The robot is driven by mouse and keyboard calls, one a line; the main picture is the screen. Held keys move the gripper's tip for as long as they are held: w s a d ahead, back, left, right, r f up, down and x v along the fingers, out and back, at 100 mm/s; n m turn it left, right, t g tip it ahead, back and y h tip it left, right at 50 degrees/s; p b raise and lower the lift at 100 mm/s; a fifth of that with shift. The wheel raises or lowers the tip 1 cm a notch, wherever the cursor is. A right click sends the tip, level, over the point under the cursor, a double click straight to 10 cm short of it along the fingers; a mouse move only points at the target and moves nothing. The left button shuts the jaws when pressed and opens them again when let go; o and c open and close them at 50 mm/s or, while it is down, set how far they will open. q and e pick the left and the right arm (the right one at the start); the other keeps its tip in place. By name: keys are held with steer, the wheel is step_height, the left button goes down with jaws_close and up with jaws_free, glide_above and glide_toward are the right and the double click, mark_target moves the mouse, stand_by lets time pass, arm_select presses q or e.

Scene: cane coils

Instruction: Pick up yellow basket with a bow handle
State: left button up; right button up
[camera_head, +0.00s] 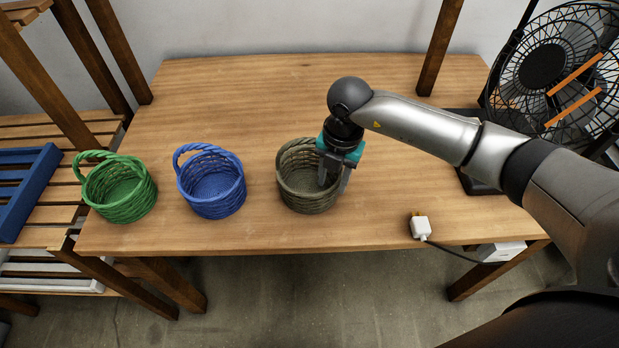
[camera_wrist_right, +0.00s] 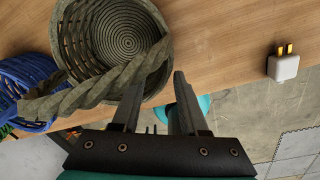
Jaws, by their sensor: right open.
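No basket in view looks clearly yellow. An olive-brown woven basket (camera_head: 298,200) stands upright on the table under my right gripper (camera_head: 336,178). In the right wrist view the basket (camera_wrist_right: 95,60) shows its coiled floor and a thick twisted bow handle (camera_wrist_right: 75,97). My right gripper (camera_wrist_right: 158,82) is open, its fingers at the basket's right side. One finger overlaps the handle's end in the picture; I cannot tell if they touch. Nothing is seen held between the fingers. The arm partly hides the basket's right rim in the head view. My left gripper is not in view.
A blue basket (camera_head: 212,190) and a green basket (camera_head: 118,197) stand to the left on the wooden table (camera_head: 240,90). A white plug (camera_head: 420,227) lies near the front edge. A black fan (camera_head: 545,70) stands at the right. The table's back part is clear.

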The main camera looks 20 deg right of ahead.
mark_target(331, 204)
steer(key=shift+d+f+b, duration=0.15)
steer(key=shift+f+b, duration=0.55)
steer(key=shift+f, duration=2.1)
jaws_close()
steer(key=shift+s, duration=0.1)
